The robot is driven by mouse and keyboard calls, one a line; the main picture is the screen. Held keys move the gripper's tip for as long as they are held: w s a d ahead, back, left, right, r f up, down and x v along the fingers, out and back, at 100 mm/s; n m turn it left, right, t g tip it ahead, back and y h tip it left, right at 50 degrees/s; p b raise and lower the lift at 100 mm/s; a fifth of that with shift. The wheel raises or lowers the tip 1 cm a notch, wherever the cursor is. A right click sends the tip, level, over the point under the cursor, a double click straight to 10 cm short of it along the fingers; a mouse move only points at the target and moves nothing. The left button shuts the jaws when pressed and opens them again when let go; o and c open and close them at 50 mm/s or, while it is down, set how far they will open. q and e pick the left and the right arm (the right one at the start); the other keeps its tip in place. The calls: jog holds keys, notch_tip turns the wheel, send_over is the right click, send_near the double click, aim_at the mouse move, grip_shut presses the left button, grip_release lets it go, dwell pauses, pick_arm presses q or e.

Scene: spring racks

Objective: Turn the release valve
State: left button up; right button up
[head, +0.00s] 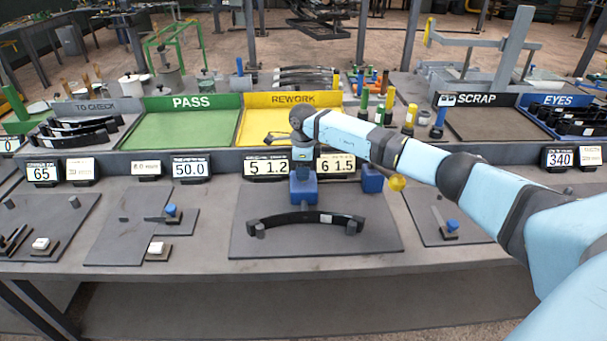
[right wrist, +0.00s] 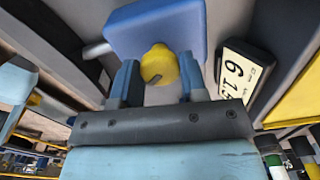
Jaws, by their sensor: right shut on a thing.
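The release valve is a yellow knob (right wrist: 160,66) on a blue block (right wrist: 150,22), seen in the right wrist view. My right gripper (right wrist: 158,85) is shut on the yellow knob, one finger on each side of it. In the head view, my right gripper (head: 303,172) reaches down from the wrist to the blue block (head: 303,190) at the bench's middle. There the gripper hides the knob. My left gripper is not in view.
A black leaf spring (head: 310,219) lies on the dark plate in front of the block. Number displays (head: 336,165) stand close behind. Another blue block (head: 372,178) and a yellow ball-shaped part (head: 397,182) are to the right. Coloured cylinders (head: 389,107) stand farther back.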

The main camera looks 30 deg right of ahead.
jog(key=n+b, duration=0.2)
jog(key=n, duration=0.1)
jog(key=shift+n, duration=0.4)
jog(key=n+b, duration=0.1)
jog(key=n, duration=0.1)
jog(key=shift+n, duration=0.3)
jog(key=n+b, duration=0.1)
jog(key=n, duration=0.1)
jog(key=shift+n, duration=0.3)
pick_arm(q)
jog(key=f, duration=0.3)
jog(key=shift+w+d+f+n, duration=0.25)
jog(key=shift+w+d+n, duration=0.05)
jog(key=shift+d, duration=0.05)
pick_arm(e)
jog(key=shift+n, duration=0.6)
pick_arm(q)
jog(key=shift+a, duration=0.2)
pick_arm(e)
jog(key=o, duration=0.8)
jog(key=shift+r, duration=0.1)
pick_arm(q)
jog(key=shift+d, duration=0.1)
pick_arm(e)
jog(key=shift+o, duration=0.6)
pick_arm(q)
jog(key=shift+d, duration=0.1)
